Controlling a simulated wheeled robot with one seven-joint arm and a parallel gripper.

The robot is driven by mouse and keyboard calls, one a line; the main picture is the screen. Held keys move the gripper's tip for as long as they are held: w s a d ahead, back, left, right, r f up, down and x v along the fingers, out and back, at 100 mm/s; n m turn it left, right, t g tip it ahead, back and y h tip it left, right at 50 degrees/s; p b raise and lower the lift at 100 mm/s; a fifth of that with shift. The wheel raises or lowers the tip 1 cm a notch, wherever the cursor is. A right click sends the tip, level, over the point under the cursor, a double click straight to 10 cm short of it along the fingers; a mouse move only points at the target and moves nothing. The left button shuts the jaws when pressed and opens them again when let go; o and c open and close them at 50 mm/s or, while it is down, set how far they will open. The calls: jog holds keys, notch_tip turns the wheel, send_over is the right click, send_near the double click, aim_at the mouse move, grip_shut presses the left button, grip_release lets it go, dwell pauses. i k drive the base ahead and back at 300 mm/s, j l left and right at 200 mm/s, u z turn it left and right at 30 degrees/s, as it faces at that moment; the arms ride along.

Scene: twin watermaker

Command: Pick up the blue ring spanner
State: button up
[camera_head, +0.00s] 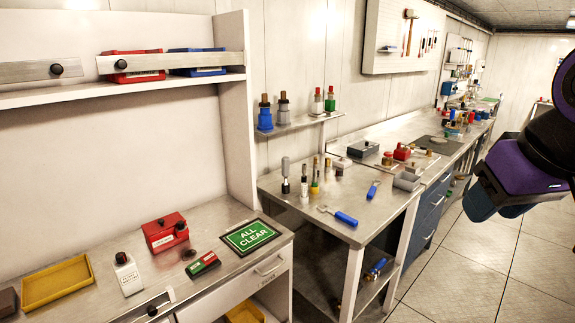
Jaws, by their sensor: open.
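A blue-handled tool with a silver head (338,215) lies flat near the front edge of the metal bench. A smaller blue-handled tool (373,189) lies farther back, near a grey open box. A third blue item (376,267) lies on the shelf below the bench. At this size I cannot tell which of them is the ring spanner. My gripper (496,208), purple and dark blue, is at the right edge above the floor, well apart from the bench. It is open, and nothing shows between its fingers.
Upright bottles and tools (315,178) stand on the bench behind the nearest blue-handled tool. A small raised shelf (300,123) holds several bottles. The tiled floor (455,270) at right is clear.

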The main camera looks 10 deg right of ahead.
aim_at(373, 189)
jog(key=i+l+u, duration=0.1)
jog(key=i+l, duration=1.2)
jog(key=i+l+u, duration=0.1)
jog(key=l, duration=0.2)
jog(key=i+l, duration=0.15)
jog(key=l, duration=0.15)
jog(key=u, duration=0.05)
